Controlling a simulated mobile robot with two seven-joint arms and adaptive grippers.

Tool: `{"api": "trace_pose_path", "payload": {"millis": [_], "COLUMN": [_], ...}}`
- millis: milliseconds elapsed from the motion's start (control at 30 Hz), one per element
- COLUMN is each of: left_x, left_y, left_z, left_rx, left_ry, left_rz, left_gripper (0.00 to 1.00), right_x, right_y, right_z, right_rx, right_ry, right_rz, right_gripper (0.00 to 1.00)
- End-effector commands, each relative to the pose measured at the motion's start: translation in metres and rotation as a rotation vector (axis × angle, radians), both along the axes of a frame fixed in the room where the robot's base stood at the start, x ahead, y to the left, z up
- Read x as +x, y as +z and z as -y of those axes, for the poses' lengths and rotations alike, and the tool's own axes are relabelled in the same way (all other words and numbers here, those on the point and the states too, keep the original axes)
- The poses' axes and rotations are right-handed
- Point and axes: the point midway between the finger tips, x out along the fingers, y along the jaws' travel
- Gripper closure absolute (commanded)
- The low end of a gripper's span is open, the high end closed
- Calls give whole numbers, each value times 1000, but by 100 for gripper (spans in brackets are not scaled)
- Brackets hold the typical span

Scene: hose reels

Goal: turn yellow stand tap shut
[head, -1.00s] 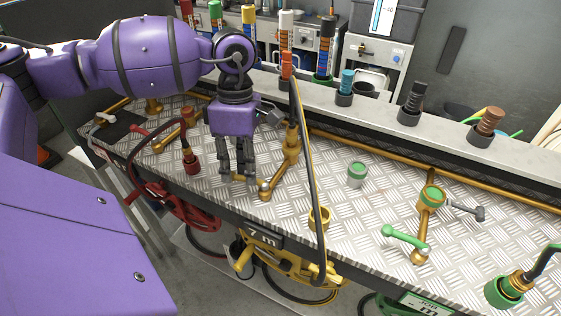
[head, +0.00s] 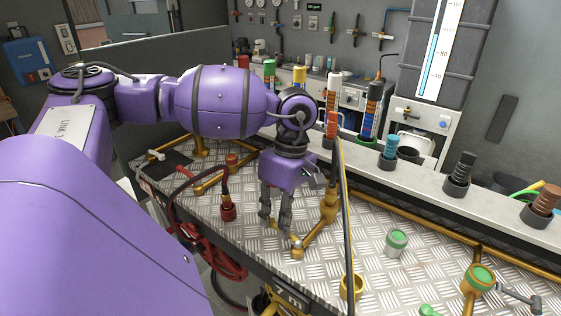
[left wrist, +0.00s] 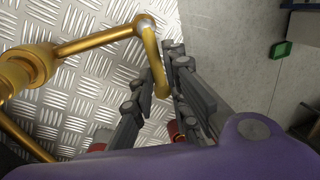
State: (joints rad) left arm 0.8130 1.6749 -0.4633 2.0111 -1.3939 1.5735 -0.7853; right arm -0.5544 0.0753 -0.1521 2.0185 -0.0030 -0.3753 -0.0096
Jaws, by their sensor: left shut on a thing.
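The yellow stand tap (head: 328,207) is a brass-coloured pipe rising from the patterned metal bench. A low branch runs from it toward the bench front and ends in a round joint (head: 297,250). A yellow lever (left wrist: 153,62) extends from this joint in the left wrist view. My left gripper (head: 275,228) points down beside the tap, its fingers shut on the lever. In the left wrist view, the lever's far part lies between the fingers (left wrist: 167,85). The fingers partly hide the lever in the head view. My right gripper is not in view.
A black hose with a yellow stripe (head: 348,220) hangs close right of the tap. A red hose fitting (head: 228,210) stands to the left. A green-topped cup (head: 397,240) and green-capped tap (head: 480,278) stand right. Capped posts line the back ledge.

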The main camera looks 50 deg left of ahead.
Motion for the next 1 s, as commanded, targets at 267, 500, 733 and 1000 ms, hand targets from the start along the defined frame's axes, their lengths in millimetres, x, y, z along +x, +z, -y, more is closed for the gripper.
{"api": "trace_pose_path", "payload": {"millis": [267, 500, 733, 1000], "left_x": [3, 2, 6, 18], "left_y": [1, 1, 17, 73], "left_z": [-1, -1, -1, -3], "left_rx": [2, 2, 3, 1], "left_ry": [-2, 0, 1, 0], "left_rz": [10, 7, 11, 13], "left_gripper": [72, 72, 72, 72], "right_x": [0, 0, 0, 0], "right_y": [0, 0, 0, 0], "right_z": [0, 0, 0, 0], "right_rx": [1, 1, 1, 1], "right_ry": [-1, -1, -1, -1], "right_rz": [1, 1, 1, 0], "right_gripper": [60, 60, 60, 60]}}
